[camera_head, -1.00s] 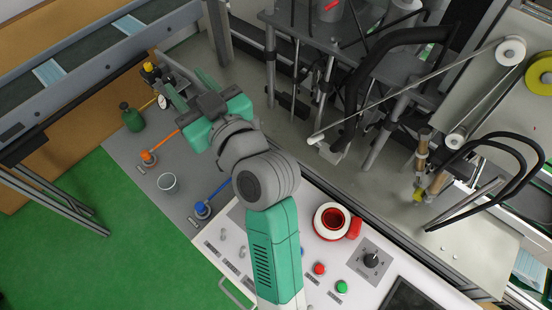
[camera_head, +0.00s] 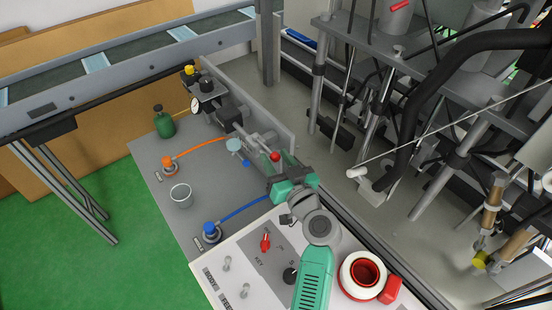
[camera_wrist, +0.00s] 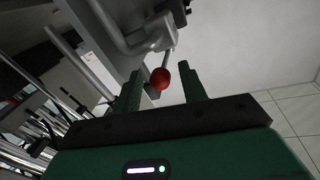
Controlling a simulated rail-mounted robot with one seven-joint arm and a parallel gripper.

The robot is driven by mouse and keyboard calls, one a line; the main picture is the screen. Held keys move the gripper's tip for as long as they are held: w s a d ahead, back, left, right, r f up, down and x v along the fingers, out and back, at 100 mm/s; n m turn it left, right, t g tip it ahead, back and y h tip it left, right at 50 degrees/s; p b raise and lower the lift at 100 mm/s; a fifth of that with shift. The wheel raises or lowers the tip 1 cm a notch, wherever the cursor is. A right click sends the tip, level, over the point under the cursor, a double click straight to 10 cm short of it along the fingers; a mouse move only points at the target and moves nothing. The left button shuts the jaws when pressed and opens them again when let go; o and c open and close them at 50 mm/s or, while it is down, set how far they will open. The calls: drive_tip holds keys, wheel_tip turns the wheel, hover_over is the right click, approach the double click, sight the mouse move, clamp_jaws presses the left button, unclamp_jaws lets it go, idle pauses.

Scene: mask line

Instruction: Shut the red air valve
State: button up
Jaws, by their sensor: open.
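The red air valve's round red knob (camera_head: 275,156) shows at the far end of my gripper (camera_head: 278,166), on the grey pipework behind the panel. In the wrist view the red knob (camera_wrist: 160,78) sits on a thin metal lever that comes down from a grey fitting (camera_wrist: 160,38). My gripper (camera_wrist: 160,84) is open. Its two dark green fingers stand on either side of the knob in that view, with gaps on both sides. I cannot tell whether the knob is at fingertip depth. The valve body is partly hidden by the gripper.
A pressure gauge (camera_head: 196,106) stands behind. The control panel has a red switch (camera_head: 265,240). Machine columns (camera_head: 317,90) rise at the right.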

drive_tip(key=shift+w+a, duration=0.25)
drive_tip(key=shift+w, duration=0.3)
clamp_jaws()
